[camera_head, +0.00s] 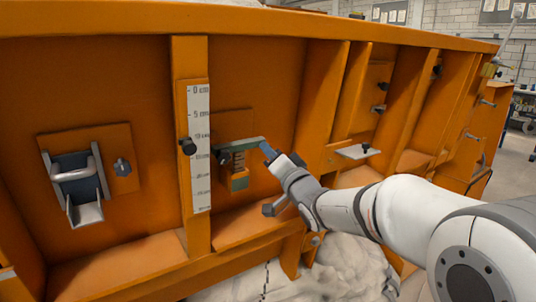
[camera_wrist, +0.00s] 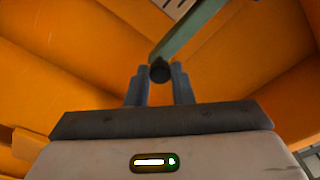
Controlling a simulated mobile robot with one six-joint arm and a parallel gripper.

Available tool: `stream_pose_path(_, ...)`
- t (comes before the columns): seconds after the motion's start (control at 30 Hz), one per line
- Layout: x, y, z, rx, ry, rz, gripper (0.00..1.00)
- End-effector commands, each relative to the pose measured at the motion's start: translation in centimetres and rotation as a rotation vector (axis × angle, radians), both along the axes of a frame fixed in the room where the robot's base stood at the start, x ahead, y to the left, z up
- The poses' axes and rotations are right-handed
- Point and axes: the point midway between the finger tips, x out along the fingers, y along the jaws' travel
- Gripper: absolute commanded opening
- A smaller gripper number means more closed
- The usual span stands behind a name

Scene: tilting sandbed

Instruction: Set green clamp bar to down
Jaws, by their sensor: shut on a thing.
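The green clamp bar (camera_head: 238,143) is on the orange side wall of the sandbed, right of the white scale. It runs nearly level from a dark pivot knob at its left, with its right end slightly higher. A stepped block with a green lower part (camera_head: 239,178) sits below it. My gripper (camera_head: 268,152) is at the bar's right end and shut on it. In the wrist view the bar (camera_wrist: 188,32) runs up to the right from a dark round end, which sits between the fingers of my gripper (camera_wrist: 160,78).
A white scale (camera_head: 199,150) with a black knob stands on a rib left of the bar. Further left is a metal chute (camera_head: 78,185) with a handle. A small shelf (camera_head: 357,151) juts out at the right. Sand (camera_head: 345,265) lies below.

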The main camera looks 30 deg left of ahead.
Motion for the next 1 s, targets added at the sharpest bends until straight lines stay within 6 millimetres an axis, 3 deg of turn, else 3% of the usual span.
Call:
stream_pose_path(0.1, 0.1, 0.0, -0.5, -0.005, 0.011, -0.003, 0.0)
stream_pose_path(0.13, 0.0, 0.1, -0.6, -0.006, 0.011, -0.002, 0.23)
stream_pose_path(0.23, -0.2, 0.3, -0.6, -0.006, 0.01, 0.002, 0.3)
stream_pose_path(0.67, -0.8, 0.4, -0.5, -0.004, 0.004, 0.013, 0.3)
stream_pose_path(1.0, -3.8, -3.9, -1.8, -0.004, 0.006, 0.011, 0.3)
